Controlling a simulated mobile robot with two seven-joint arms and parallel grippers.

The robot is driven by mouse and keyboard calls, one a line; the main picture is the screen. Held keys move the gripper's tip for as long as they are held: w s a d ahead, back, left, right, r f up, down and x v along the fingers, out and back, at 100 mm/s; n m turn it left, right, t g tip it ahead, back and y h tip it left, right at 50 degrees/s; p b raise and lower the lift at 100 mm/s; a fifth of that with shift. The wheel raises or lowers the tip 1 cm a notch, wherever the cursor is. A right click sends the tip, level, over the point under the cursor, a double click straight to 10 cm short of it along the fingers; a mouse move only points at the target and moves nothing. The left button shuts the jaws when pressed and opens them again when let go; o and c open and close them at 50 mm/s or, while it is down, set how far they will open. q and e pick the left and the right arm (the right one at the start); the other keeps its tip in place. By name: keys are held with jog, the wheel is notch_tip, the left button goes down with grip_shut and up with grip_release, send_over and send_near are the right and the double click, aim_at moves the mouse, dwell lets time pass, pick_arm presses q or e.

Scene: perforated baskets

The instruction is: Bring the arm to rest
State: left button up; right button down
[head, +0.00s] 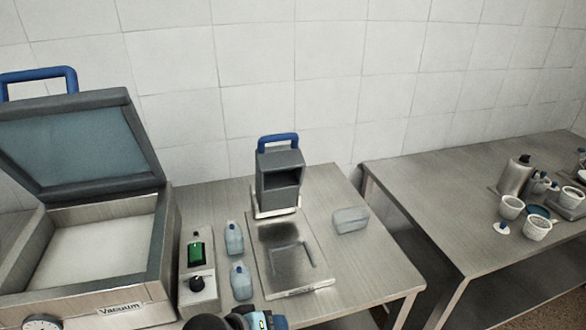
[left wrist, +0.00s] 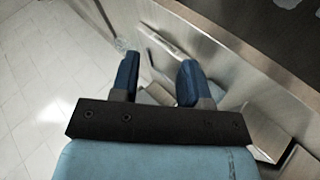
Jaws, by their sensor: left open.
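My left gripper (left wrist: 158,70) shows in the left wrist view with its two dark blue fingers apart and nothing between them. Metal surfaces and edges lie beyond the fingers, with pale tiles to the left. In the head view, a black and blue part of my own arm (head: 240,320) shows at the bottom edge, in front of the middle table; its fingers cannot be made out there. My right gripper is in neither view.
The vacuum machine (head: 118,292) stands open at left, beside a control box (head: 198,262). A blue-handled device (head: 281,172), bottles (head: 241,281) and a pale block (head: 350,220) stand on the middle table (head: 352,268).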

pick_arm(q)
jog(key=s+a+f+m+t+y+p, duration=0.2)
jog(key=s+a+f+m+t+y, duration=0.2)
jog(key=s+a+f, duration=0.7)
jog(key=s+a+t, duration=0.1)
jog(key=a, duration=0.3)
jog(key=shift+s+f+m+y, duration=0.3)
jog(key=shift+s+f, duration=0.05)
jog(key=shift+f, duration=0.05)
